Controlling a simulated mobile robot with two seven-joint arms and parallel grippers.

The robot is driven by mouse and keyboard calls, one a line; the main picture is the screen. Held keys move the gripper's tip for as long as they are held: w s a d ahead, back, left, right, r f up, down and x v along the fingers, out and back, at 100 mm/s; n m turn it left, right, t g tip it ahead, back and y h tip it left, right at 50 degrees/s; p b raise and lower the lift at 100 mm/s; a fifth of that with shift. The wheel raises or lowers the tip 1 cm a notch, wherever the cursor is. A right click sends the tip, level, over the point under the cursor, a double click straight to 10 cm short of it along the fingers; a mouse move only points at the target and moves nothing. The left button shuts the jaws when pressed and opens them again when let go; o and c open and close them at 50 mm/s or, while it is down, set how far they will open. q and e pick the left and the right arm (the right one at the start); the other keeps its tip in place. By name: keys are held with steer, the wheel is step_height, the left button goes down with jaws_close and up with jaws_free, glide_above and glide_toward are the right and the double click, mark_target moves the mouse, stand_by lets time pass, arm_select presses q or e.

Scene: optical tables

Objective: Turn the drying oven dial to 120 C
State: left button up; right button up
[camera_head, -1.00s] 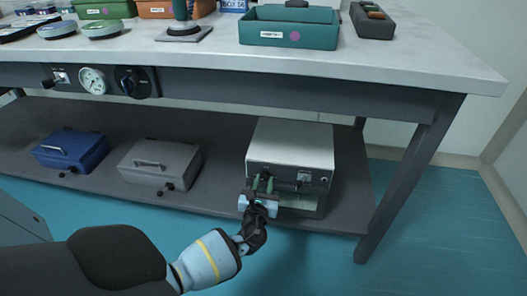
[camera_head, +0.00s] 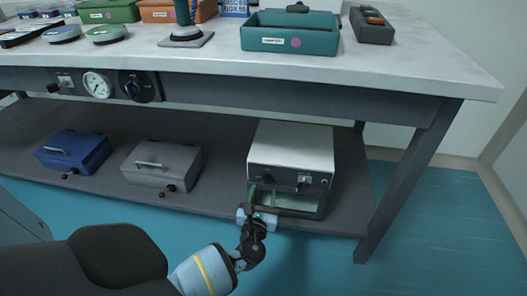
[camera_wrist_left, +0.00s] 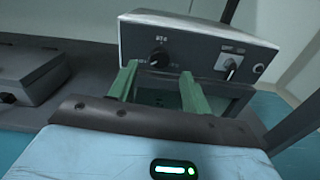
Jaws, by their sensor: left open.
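The drying oven (camera_head: 291,148) is a pale box with a dark front panel on the lower shelf. Its round black dial (camera_wrist_left: 158,57) shows in the left wrist view, on the panel's left part; its setting is too small to read. In the head view the dial (camera_head: 267,178) is small and dark. My left gripper (camera_wrist_left: 159,70) is open and empty, its two green fingers apart, just below and in front of the dial. The fingers appear clear of the dial. My right gripper is out of view.
A key-like switch (camera_wrist_left: 230,65) and a small round button (camera_wrist_left: 258,68) sit right of the dial. A grey case (camera_head: 161,162) and a blue case (camera_head: 73,150) lie left on the shelf (camera_head: 222,186). The table leg (camera_head: 408,180) stands to the right.

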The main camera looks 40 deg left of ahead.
arm_select(q)
steer(key=v, duration=0.3)
steer(key=shift+s+d+p, duration=0.2)
steer(key=shift+s+p, duration=0.1)
stand_by(0.3)
